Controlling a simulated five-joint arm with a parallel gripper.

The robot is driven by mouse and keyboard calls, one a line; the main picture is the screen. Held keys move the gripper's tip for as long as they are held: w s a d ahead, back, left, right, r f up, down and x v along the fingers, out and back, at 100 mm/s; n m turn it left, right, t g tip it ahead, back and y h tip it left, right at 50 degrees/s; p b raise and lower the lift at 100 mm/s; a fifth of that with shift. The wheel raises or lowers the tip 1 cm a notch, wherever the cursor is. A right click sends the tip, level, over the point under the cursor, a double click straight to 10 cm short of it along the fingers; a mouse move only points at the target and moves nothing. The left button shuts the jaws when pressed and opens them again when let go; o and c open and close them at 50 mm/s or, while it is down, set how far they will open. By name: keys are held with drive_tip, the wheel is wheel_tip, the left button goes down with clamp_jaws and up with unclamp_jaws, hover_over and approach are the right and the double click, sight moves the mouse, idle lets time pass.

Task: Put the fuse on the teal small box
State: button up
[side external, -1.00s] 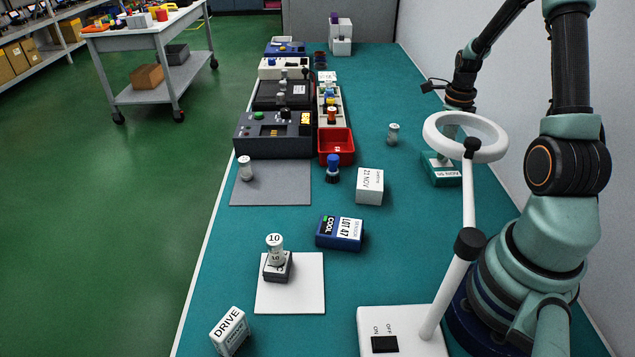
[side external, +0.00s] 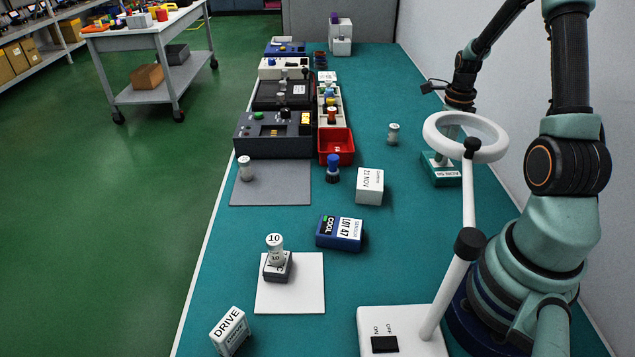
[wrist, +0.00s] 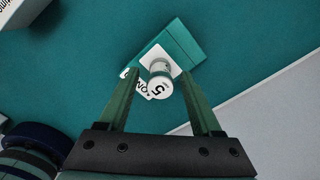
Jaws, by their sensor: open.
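The teal small box (side external: 441,176) stands at the right of the table, partly behind the magnifier ring; it also shows in the wrist view (wrist: 185,42) with a white label. A pale cylindrical fuse marked 5 (wrist: 160,80) is on or just above that label in the wrist view; its contact with the box is hard to tell. My gripper (wrist: 161,71) is open, with one green finger on each side of the fuse and a gap beside it. In the side view the magnifier ring partly hides my gripper and the fuse.
The white magnifier ring and its post (side external: 467,200) stand between the camera and the box. Another fuse (side external: 393,134) stands left of the box. A white box (side external: 369,187), blue box (side external: 339,233) and red bin (side external: 336,146) are farther left. Teal table around the box is bare.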

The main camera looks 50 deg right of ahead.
wheel_tip(320, 180, up, 11)
drive_tip(key=w+a+r+n, duration=0.3)
drive_tip(key=a+r+n, duration=0.1)
drive_tip(key=a+n, duration=0.25)
drive_tip(key=s+a+r+n+t, duration=0.1)
drive_tip(key=a+r+n+t, duration=0.1)
drive_tip(key=a+n, duration=1)
drive_tip(key=a+r+n+t, duration=0.2)
drive_tip(key=a+n+t, duration=0.1)
drive_tip(key=a+n, duration=0.9)
drive_tip(key=n, duration=0.5)
drive_tip(key=shift+s+a+r+t, duration=0.15)
drive_tip(key=shift+s+r+t, duration=0.15)
drive_tip(key=shift+s+r, duration=0.1)
